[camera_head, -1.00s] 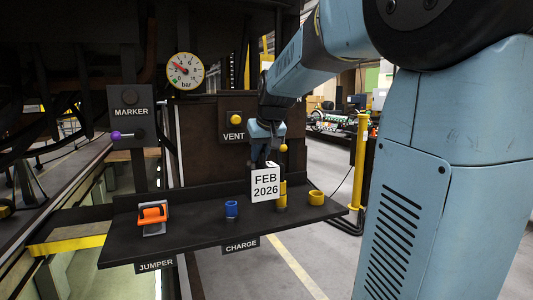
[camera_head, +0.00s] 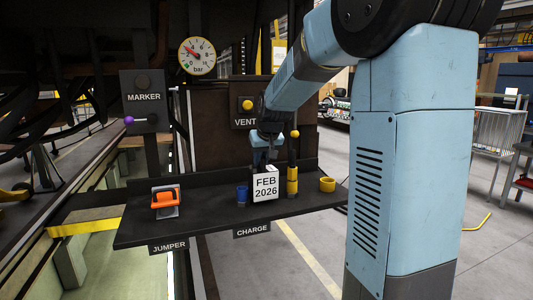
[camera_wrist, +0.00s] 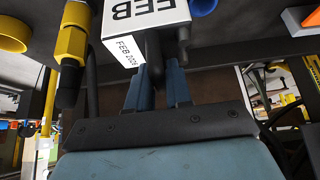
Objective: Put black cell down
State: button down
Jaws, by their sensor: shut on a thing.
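The black cell shows as a block with white faces printed "FEB 2026" (camera_head: 265,186) on the dark shelf (camera_head: 205,221). Its dark parts are hard to make out. In the wrist view its white printed faces (camera_wrist: 143,22) lie just beyond my fingertips. My gripper (camera_head: 265,164) reaches down from above and is shut on the cell; its fingers also show in the wrist view (camera_wrist: 167,66). The cell stands upright between the blue cup (camera_head: 242,195) and the yellow-and-black handle (camera_head: 292,180). Its underside looks at shelf level, but I cannot tell whether it bears on the shelf.
An orange jumper piece (camera_head: 165,199) sits at the shelf's left, a yellow ring (camera_head: 327,184) at its right. The "CHARGE" label (camera_head: 252,230) hangs on the front edge. The vent panel (camera_head: 245,117), pressure gauge (camera_head: 197,56) and marker post (camera_head: 143,105) stand behind.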

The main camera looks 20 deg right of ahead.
jog(key=shift+f, duration=0.85)
jog(key=c, duration=1)
grip_release()
jog(key=shift+s, duration=0.1)
jog(key=shift+c, duration=0.2)
